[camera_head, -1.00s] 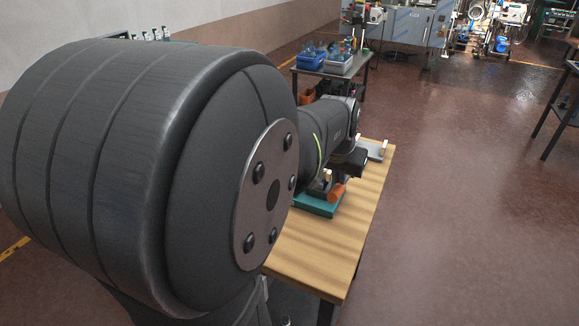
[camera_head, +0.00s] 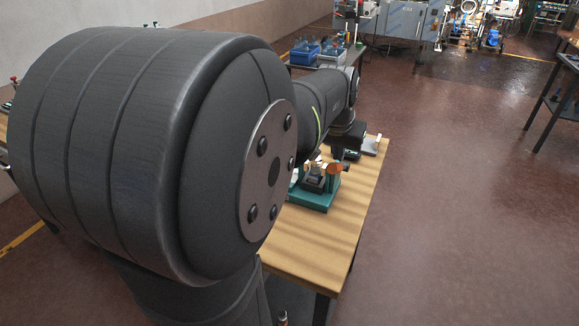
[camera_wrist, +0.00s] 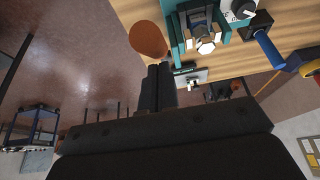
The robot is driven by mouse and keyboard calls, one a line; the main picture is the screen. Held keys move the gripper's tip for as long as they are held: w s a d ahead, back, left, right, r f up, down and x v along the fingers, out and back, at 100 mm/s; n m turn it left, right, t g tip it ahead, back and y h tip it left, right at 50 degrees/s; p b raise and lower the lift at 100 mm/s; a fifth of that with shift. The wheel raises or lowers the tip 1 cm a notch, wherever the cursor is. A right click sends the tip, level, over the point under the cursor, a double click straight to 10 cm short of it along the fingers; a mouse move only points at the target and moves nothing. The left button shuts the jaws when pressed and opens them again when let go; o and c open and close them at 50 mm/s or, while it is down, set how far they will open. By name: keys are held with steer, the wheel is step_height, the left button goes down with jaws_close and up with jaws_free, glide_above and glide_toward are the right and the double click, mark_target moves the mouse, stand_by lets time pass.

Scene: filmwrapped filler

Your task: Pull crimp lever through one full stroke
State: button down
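The crimp tool stands on a teal base (camera_head: 313,203) on the wooden bench. Its lever ends in an orange grip (camera_head: 335,171), raised above the base. In the wrist view the orange grip (camera_wrist: 147,38) lies just beyond my fingertips, left of the tool's metal body (camera_wrist: 203,30). My gripper (camera_wrist: 158,67) shows two dark fingers side by side with almost no gap, and nothing shows between them. The tips overlap the grip's lower edge in the picture; I cannot tell whether they touch it. In the head view my gripper (camera_head: 343,155) is small and partly hidden behind my arm.
The wooden bench (camera_head: 318,240) is bare in front of the base. A grey plate-like fixture (camera_head: 371,146) sits at the bench's far right corner. Blue bins (camera_head: 304,53) stand behind.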

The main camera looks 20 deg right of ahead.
steer(key=shift+w+d+r, duration=1.1)
steer(key=shift+r, duration=0.25)
step_height(320, 180, up, 7)
steer(key=w+d, duration=0.2)
steer(key=shift+w+d+f, duration=0.15)
steer(key=shift+w+d, duration=0.15)
steer(key=shift+w, duration=0.05)
steer(key=shift+f, duration=0.1)
stand_by(0.8)
step_height(320, 180, down, 5)
steer(key=shift+r, duration=0.1)
stand_by(0.4)
